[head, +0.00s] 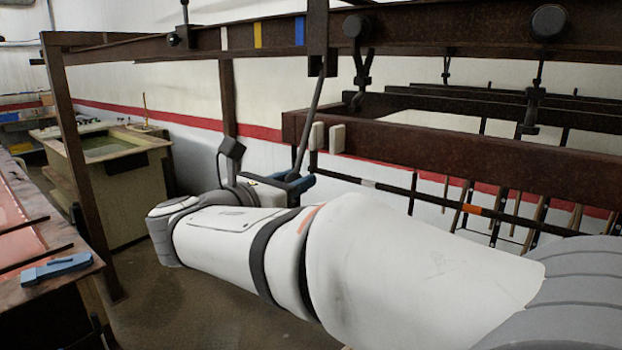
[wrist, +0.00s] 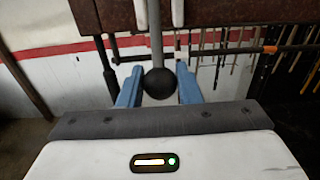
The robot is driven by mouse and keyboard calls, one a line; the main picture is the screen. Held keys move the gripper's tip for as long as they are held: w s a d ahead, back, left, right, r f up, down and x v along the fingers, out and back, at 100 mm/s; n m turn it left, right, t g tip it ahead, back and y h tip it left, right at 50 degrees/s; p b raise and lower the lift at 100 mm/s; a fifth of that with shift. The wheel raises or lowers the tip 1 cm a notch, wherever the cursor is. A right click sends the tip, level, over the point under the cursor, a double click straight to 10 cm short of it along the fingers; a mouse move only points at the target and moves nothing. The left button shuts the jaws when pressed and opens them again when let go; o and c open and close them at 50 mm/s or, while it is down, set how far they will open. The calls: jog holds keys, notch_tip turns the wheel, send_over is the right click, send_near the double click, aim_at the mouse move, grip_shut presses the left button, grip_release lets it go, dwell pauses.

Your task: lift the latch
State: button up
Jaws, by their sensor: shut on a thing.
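The latch shows as a grey rod (head: 311,120) that slants down from a dark bracket on the overhead rail. In the wrist view the rod (wrist: 156,45) runs down to a black ball knob (wrist: 160,83). My gripper (head: 297,182) has blue fingers and is at the rod's lower end. In the wrist view my gripper (wrist: 159,71) is shut on the knob, with one finger on each side of it. In the head view the knob is hidden by the gripper.
The dark rail (head: 420,28) crosses above, with hangers carrying a thick brown beam (head: 450,155) close to the right of my gripper. A dark post (head: 228,98) stands behind. A bench (head: 85,262) with a blue tool (head: 57,267) and a tank (head: 110,178) are at left.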

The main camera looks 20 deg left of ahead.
jog(key=shift+s+a+r+p, duration=0.35)
jog(key=shift+s+r+p, duration=0.25)
jog(key=shift+s, duration=0.25)
jog(key=shift+s+a+r+p, duration=0.35)
jog(key=shift+s+r+p, duration=0.25)
jog(key=shift+s, duration=0.2)
jog(key=s+a+r+p, duration=0.2)
jog(key=s+r+p, duration=0.3)
jog(key=r, duration=0.1)
jog(key=shift+r, duration=0.3)
jog(key=o, duration=0.9)
jog(key=shift+s, duration=0.1)
